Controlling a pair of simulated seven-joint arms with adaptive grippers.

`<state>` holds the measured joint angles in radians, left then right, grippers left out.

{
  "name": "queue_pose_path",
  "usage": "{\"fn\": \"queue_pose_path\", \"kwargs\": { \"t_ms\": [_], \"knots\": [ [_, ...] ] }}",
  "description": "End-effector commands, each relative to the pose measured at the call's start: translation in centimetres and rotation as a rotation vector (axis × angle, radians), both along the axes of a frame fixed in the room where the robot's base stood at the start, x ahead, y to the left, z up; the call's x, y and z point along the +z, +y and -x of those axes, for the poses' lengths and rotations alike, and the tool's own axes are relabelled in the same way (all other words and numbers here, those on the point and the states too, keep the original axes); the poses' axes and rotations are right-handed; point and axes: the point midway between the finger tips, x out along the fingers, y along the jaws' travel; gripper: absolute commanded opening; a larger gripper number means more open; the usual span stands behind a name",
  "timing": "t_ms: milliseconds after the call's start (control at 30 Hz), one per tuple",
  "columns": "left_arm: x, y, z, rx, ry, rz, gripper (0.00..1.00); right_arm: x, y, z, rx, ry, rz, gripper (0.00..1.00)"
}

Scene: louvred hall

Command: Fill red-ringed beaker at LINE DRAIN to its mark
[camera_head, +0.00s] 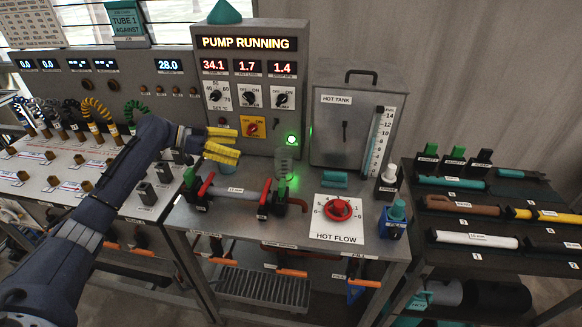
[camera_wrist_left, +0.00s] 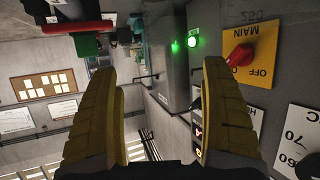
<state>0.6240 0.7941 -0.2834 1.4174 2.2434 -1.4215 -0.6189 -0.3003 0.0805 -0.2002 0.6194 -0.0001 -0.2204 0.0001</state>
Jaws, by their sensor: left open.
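My left gripper (camera_head: 236,144) has yellow finger pads and reaches in from the left, in front of the pump panel. In the left wrist view its fingers (camera_wrist_left: 160,70) stand wide apart with nothing held between them. A pale blue round thing (camera_head: 212,166) shows partly just below the gripper; I cannot tell whether it is a beaker. A clear upright vessel (camera_head: 283,163) stands right of the gripper, before the green light. I cannot make out a red ring on anything or read a LINE DRAIN label. My right gripper is not in view.
The pump panel (camera_head: 246,72) reads PUMP RUNNING, with a red MAIN switch (camera_head: 252,128). Red- and green-handled pipework (camera_head: 235,194) crosses the bench front. The hot tank (camera_head: 345,130) and HOT FLOW dial (camera_head: 338,209) are to the right, beside a dark rack (camera_head: 485,262) of tools.

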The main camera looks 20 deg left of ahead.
Motion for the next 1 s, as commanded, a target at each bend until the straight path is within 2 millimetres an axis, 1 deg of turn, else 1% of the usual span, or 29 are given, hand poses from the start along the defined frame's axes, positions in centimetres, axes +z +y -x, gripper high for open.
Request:
{"fn": "queue_pose_path", "kwargs": {
  "t_ms": [200, 500, 633, 900, 1000],
  "knots": [
    [-1.3, -3.2, -1.6, -0.003, -0.001, 0.004, 0.81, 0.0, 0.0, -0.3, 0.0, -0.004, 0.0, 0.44],
    [-3.3, -7.4, -3.9, -0.002, -0.001, 0.003, 0.81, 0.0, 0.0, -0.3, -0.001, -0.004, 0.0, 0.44],
    [-3.9, -8.5, -4.5, -0.001, -0.001, 0.002, 0.81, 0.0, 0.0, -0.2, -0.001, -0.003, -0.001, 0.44],
    [-4.4, -9.5, -5.0, -0.001, 0.0, 0.0, 0.81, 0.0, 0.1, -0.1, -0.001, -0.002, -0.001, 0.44],
    [-4.6, -10.2, -5.4, -0.002, 0.0, 0.002, 0.81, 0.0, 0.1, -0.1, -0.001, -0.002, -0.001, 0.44]
  ]
}}
